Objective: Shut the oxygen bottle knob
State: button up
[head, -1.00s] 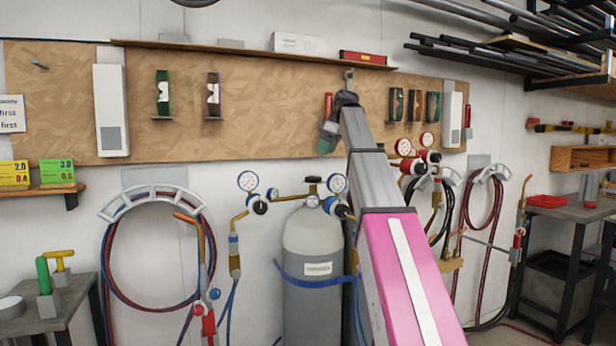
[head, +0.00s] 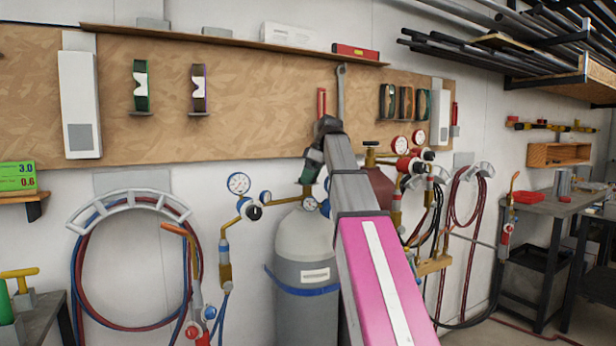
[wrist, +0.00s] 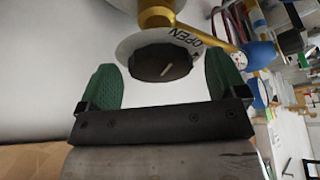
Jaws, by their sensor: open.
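The grey oxygen bottle (head: 302,250) stands against the wall with a blue strap around it. My gripper (head: 310,170) is above its valve and hides the knob in the head view. In the wrist view, the black knob (wrist: 163,62) with a light mark shows in front of a white disc (wrist: 130,48) reading "OPEN". My gripper (wrist: 163,78) is open, its green fingers on either side of the knob. I see no firm contact on the knob.
A pressure gauge (head: 238,183) and brass fittings sit left of the bottle top. Another red regulator set (head: 408,165) is to the right. A hose rack (head: 130,205) hangs at left. A workbench (head: 560,205) stands at right.

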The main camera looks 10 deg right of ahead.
jog(key=c, duration=0.9)
jog(key=shift+c, duration=0.2)
jog(key=shift+m, duration=0.3)
